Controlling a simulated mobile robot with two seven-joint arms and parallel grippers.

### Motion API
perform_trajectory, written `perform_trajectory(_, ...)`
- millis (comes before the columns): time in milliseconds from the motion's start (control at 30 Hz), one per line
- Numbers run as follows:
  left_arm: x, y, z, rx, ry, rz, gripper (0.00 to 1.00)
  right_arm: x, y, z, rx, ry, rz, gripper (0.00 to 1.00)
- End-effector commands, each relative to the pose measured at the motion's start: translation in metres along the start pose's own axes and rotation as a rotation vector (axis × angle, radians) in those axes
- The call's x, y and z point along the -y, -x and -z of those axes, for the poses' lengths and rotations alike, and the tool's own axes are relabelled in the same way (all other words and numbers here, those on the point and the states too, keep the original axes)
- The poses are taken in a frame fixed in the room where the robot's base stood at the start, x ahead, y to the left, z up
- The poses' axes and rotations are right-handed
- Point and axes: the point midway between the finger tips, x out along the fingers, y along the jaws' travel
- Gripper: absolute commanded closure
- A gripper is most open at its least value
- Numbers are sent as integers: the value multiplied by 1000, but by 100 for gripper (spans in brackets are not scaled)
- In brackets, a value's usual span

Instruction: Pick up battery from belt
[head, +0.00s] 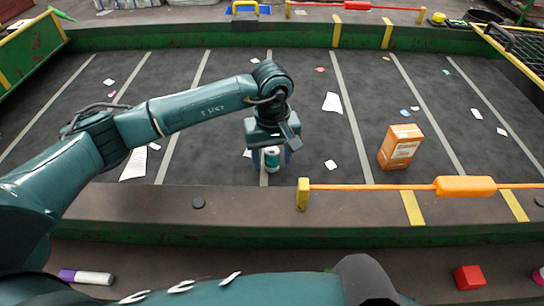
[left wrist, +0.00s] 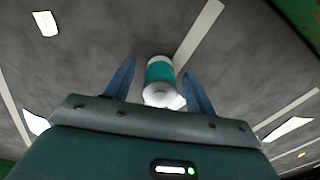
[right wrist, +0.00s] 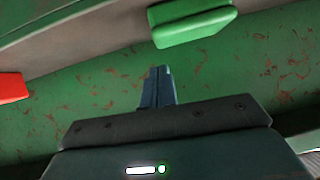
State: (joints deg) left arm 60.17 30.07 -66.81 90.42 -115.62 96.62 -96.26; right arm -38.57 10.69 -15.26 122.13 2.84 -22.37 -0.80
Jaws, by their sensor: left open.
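The battery (head: 272,159), a small teal and white cylinder, stands on the dark belt (head: 230,165) near its front edge. In the left wrist view the battery (left wrist: 160,72) is between the two blue fingers, with a gap on both sides. My left gripper (head: 269,163) is open, pointing down over the battery, and its palm hides the battery's top in the head view. My right gripper (right wrist: 158,88) has its fingers together with nothing between them, in front of a green rusty wall. It cannot be made out in the head view.
An orange box (head: 400,147) stands on the belt to the right. An orange bar (head: 465,186) runs along the front edge there. Paper scraps lie on the belt. A red block (head: 469,277) and a purple-white cylinder (head: 86,277) lie on the front ledge.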

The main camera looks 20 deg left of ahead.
Motion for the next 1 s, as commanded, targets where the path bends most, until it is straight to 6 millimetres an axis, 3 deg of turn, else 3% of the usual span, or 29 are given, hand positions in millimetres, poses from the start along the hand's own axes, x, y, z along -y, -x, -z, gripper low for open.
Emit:
perform_trajectory(133, 0, 0, 0, 0, 0, 0, 46, -1, 0, 0, 0, 3, -1, 100)
perform_trajectory(733, 0, 0, 0, 0, 0, 0, 95, 0, -1, 1, -3, -6, -4, 100)
perform_trajectory(1000, 0, 4, 1, -2, 0, -2, 96, 0, -1, 1, -3, -9, -4, 100)
